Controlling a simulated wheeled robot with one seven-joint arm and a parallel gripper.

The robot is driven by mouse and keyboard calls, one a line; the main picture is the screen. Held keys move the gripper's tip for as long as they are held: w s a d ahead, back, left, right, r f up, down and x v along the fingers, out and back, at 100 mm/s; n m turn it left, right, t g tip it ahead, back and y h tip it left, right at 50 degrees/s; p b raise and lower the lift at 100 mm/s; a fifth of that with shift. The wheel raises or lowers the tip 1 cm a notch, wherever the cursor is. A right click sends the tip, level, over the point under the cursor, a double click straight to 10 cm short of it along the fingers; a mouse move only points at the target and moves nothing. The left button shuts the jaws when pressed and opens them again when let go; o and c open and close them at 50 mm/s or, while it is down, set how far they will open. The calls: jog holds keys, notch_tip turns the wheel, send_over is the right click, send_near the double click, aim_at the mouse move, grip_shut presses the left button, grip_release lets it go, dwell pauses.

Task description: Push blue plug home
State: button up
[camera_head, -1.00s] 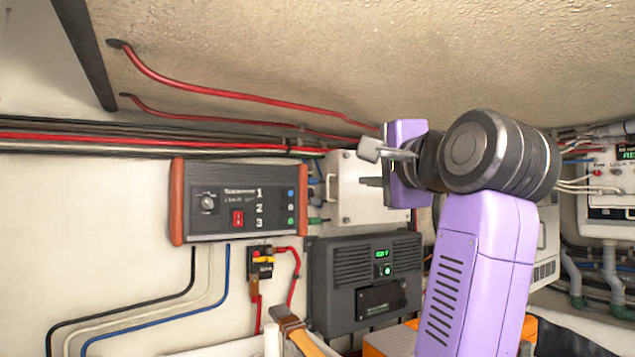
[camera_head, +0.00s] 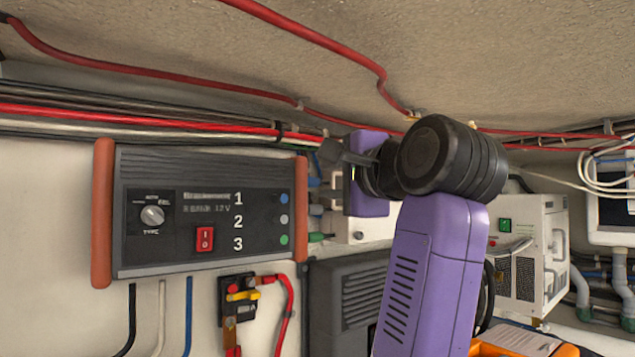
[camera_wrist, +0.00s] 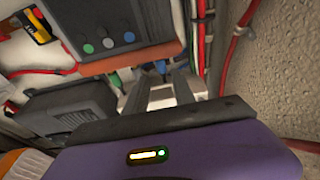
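The blue plug (camera_head: 314,182) shows in the head view at the right side of the dark charger panel (camera_head: 150,250), in the row beside the blue button. My gripper stands close to its right and partly covers that area. A grey plug (camera_head: 316,210) and a green plug (camera_head: 319,237) sit below it. My gripper (camera_head: 330,172) points left toward the plugs, its two grey fingers apart and seemingly empty. How deep the blue plug sits is unclear.
A pale box (camera_head: 370,230) is on the wall behind my gripper. Red cables (camera_head: 290,40) run overhead, and a cable bundle (camera_head: 140,122) runs along the wall above the panel. A dark vented unit (camera_head: 335,300) is below. A white vented unit (camera_head: 520,260) stands right.

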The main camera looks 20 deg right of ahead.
jog(key=shift+w+a+p, duration=0.2)
jog(key=shift+w+p, duration=0.1)
jog(key=shift+w, duration=2.35)
jog(key=shift+w+a+p, duration=0.15)
jog(key=shift+w+p, duration=0.1)
jog(key=shift+w, duration=2.4)
grip_shut()
